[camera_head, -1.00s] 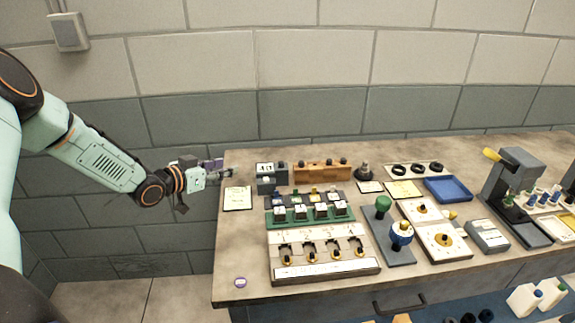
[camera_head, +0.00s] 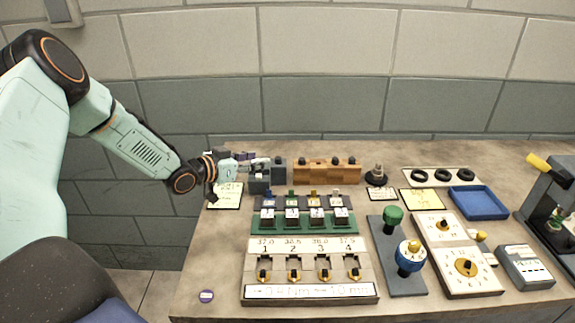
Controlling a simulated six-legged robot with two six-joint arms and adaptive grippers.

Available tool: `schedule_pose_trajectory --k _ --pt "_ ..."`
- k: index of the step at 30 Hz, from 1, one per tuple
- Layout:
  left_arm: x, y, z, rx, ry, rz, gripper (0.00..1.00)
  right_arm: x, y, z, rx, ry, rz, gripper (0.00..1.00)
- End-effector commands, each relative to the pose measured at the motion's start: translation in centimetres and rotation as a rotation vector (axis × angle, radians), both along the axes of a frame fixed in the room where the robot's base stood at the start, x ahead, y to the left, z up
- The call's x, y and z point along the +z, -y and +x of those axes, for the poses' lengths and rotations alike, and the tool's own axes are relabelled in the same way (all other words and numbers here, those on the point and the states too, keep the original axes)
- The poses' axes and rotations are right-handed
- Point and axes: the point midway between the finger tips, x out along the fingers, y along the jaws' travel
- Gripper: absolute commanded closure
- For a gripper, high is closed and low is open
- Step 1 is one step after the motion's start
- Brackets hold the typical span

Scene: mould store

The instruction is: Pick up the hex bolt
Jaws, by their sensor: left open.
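I cannot make out a hex bolt for certain. A small grey upright piece on a dark round base (camera_head: 376,175) stands at the back of the bench, and I cannot tell if it is the bolt. My left gripper (camera_head: 268,163) is open, at the back left of the bench by a dark grey block (camera_head: 260,186). It hides part of that block, and I cannot tell whether they touch. No held object shows in it. My right gripper is out of view.
A wooden block with dark knobs (camera_head: 327,171) stands right of the gripper. A wall (camera_head: 330,110) is close behind.

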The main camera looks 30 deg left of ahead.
Motion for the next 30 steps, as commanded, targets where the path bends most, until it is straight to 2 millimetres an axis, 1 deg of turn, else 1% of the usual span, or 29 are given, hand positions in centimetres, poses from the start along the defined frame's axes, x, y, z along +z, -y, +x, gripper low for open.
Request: schedule_pose_trajectory --k 2,14,17,24,27,30 --pt "-0.3 -0.1 -0.1 0.002 0.000 0.000 0.55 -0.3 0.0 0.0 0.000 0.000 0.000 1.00" --pt "-1.1 0.4 1.8 0.002 0.000 0.001 0.55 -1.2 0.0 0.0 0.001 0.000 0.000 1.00" --pt "-1.6 0.9 2.6 -0.001 -0.002 0.003 0.55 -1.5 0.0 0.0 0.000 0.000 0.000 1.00" --pt "-2.7 1.9 5.6 0.000 -0.001 0.004 0.55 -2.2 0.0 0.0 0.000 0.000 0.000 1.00" --pt "-2.9 2.1 6.3 0.002 -0.001 0.001 0.55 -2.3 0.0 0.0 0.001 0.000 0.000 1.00" --pt "-2.8 2.1 6.6 0.002 0.001 -0.002 0.55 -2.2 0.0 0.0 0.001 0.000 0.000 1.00"
